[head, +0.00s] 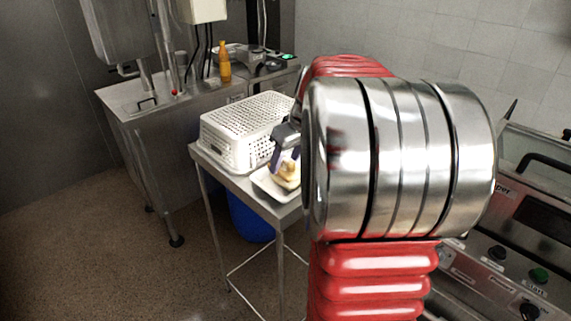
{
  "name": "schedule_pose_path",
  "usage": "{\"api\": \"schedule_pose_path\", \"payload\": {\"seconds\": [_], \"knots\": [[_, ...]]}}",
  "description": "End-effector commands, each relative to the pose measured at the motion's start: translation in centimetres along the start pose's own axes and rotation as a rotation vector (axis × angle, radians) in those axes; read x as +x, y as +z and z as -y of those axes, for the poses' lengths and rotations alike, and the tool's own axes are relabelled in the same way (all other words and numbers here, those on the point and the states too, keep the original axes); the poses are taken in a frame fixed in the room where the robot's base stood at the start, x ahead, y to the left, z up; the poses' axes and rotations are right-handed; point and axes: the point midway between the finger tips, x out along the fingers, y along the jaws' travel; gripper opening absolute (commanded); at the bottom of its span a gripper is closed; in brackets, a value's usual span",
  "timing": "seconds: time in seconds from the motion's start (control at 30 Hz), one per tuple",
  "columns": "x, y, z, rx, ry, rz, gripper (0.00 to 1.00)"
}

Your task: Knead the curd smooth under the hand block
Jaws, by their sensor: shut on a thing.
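The curd (286,176) is a pale yellow lump on a white tray (268,186) at the near end of a small steel table. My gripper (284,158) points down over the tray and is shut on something. What it holds is small in view and partly hidden by the fingers; I take it to be the hand block but cannot make out its shape. The gripper is right at the curd; I cannot tell whether the held thing touches it. My own arm hides the right part of the tray.
An upturned white perforated basket (240,128) stands on the table (222,176) just left of my gripper. A steel counter (165,140) behind carries an orange bottle (224,62). A blue bin (249,220) is under the table. A control panel (505,255) is at right.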

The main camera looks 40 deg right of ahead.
Motion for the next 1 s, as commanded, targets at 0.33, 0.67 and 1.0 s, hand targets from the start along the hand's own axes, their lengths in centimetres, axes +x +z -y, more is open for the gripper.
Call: {"api": "schedule_pose_path", "payload": {"seconds": [0.33,0.67,1.0], "knots": [[-1.9,-0.8,0.0,-0.001,0.002,-0.003,0.22],[-3.6,-1.5,0.0,-0.001,0.002,-0.002,0.22],[-5.2,-2.2,0.0,-0.001,0.002,-0.002,0.22]]}}
